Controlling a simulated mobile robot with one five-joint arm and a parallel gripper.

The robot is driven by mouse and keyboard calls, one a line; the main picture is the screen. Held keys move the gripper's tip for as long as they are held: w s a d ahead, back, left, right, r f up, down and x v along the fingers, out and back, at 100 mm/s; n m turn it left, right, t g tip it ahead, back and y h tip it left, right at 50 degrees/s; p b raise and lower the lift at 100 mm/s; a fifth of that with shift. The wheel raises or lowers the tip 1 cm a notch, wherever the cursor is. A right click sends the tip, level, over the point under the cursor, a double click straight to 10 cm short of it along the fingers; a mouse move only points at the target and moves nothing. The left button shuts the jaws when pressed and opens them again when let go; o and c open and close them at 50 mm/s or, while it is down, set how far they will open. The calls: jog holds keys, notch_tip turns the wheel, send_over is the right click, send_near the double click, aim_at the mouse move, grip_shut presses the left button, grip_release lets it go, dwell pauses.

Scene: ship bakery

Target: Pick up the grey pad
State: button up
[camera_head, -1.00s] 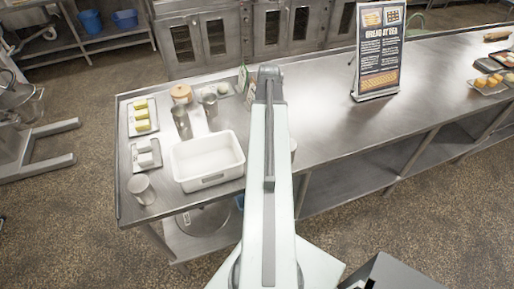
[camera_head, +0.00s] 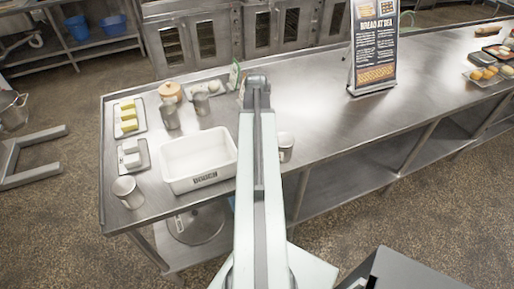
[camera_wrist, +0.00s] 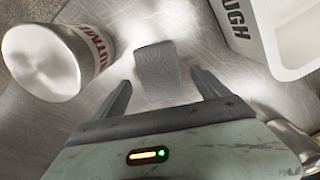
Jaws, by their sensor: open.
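The grey pad (camera_wrist: 157,68) is a small, dark grey, roughly rectangular piece lying flat on the steel counter in the wrist view. My gripper (camera_wrist: 160,80) is open, with one finger to each side of the pad's near part. The fingers look apart from the pad, and I cannot tell how high they are above the counter. In the head view my arm hides the gripper, and I cannot make out the pad there.
A can with red lettering (camera_wrist: 58,62) stands close left of the pad. A white bin (camera_wrist: 287,38) is at the upper right and also shows in the head view (camera_head: 198,160). Trays (camera_head: 130,117), metal cups and a sign (camera_head: 373,50) stand on the counter (camera_head: 330,112).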

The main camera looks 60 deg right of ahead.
notch_tip(320, 180, down, 2)
jog(key=shift+f+b, duration=0.15)
jog(key=shift+b, duration=0.3)
jog(key=shift+r, duration=0.2)
jog(key=shift+c, duration=0.4)
jog(key=c, duration=1.5)
notch_tip(320, 180, up, 10)
jog(key=p, duration=1)
